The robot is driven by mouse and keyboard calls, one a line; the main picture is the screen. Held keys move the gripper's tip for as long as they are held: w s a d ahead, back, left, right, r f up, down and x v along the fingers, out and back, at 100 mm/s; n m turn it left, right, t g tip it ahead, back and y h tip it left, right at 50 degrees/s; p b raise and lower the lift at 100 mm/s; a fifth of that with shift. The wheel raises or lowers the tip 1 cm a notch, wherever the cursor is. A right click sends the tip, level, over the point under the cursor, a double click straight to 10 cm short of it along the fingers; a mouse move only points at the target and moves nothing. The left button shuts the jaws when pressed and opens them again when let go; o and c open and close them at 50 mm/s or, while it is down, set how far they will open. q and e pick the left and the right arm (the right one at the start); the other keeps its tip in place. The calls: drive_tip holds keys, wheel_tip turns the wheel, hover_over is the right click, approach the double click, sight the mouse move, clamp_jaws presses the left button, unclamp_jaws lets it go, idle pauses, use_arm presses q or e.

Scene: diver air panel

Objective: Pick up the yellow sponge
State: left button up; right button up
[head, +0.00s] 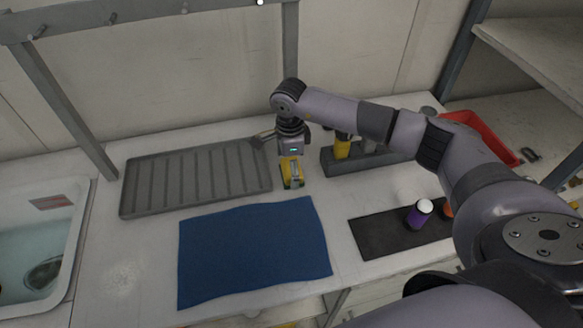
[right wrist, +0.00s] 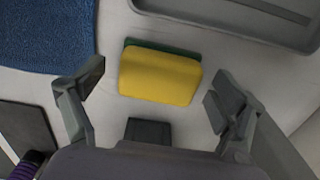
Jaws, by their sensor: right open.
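The yellow sponge (head: 292,172) with a green underside lies on the white counter between the grey ribbed tray and the grey holder. In the right wrist view the sponge (right wrist: 160,76) lies beyond and between the spread fingers, with a strip of green showing along its far edge. My right gripper (head: 291,150) is above the sponge, pointing down, and partly hidden by its own wrist in the head view. In the right wrist view the right gripper (right wrist: 155,92) is open and empty, with a finger on either side of the sponge and no visible contact. My left gripper is not in view.
The grey ribbed tray (head: 196,178) is left of the sponge, and a blue cloth (head: 254,246) lies in front. A grey holder (head: 364,156) with bottles stands right. A dark mat (head: 385,234) bears a purple bottle (head: 419,214). A sink (head: 40,245) is far left.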

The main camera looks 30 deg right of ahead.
drive_tip(key=shift+f, duration=0.2)
drive_tip(key=shift+c, duration=0.6)
drive_tip(key=c, duration=1.1)
drive_tip(key=shift+r, duration=0.1)
wheel_tip(320, 180, up, 9)
drive_tip(key=b, duration=0.2)
drive_tip(key=shift+b, duration=0.35)
drive_tip(key=shift+r, duration=0.5)
drive_tip(key=o, duration=0.6)
drive_tip(key=c, duration=0.5)
